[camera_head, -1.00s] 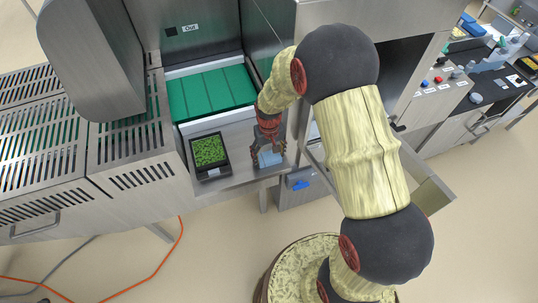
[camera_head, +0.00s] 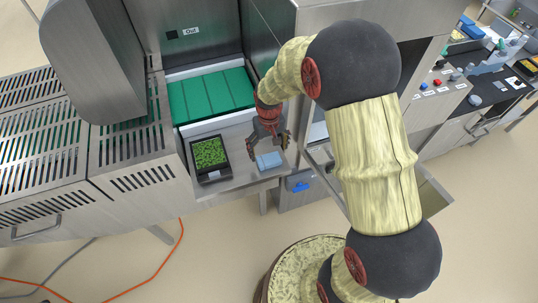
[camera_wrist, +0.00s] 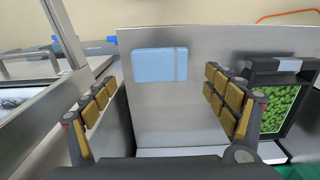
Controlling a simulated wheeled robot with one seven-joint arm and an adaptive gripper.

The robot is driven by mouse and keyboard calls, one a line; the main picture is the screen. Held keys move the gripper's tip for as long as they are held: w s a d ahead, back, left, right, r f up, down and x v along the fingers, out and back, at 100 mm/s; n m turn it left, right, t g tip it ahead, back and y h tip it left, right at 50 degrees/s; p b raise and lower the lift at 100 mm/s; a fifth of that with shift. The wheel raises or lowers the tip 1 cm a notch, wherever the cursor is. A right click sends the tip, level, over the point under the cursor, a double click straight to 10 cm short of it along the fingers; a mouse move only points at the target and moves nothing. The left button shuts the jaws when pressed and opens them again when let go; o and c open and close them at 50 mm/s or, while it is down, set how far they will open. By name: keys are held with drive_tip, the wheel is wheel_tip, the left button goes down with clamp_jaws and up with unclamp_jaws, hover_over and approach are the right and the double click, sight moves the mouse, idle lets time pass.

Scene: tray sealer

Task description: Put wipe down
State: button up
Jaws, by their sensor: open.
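The wipe (camera_head: 269,160) is a light blue folded rectangle. It lies flat on the steel shelf (camera_head: 235,180), to the right of a black tray. In the wrist view the wipe (camera_wrist: 160,65) lies ahead of my gripper, between the lines of its fingers but beyond the tips, with bare steel around it. My gripper (camera_head: 268,148) is open and empty above the wipe; in the wrist view its padded fingers (camera_wrist: 160,95) are spread wide and apart from it.
The black tray (camera_head: 209,157) of green peas stands on the shelf left of my gripper. A green belt (camera_head: 211,94) lies behind, under the "Out" opening. A steel side wall stands close to the right. A blue item (camera_head: 299,186) is on the cabinet front below.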

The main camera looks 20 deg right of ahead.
wheel_tip(320, 180, up, 6)
wheel_tip(320, 180, up, 10)
drive_tip(key=t, duration=0.1)
hover_over(269, 159)
drive_tip(key=s, duration=0.3)
drive_tip(key=s+r+t, duration=0.4)
drive_tip(key=s+r, duration=1)
drive_tip(key=s, duration=0.5)
drive_tip(key=shift+r+t, duration=0.2)
drive_tip(key=shift+t, duration=0.1)
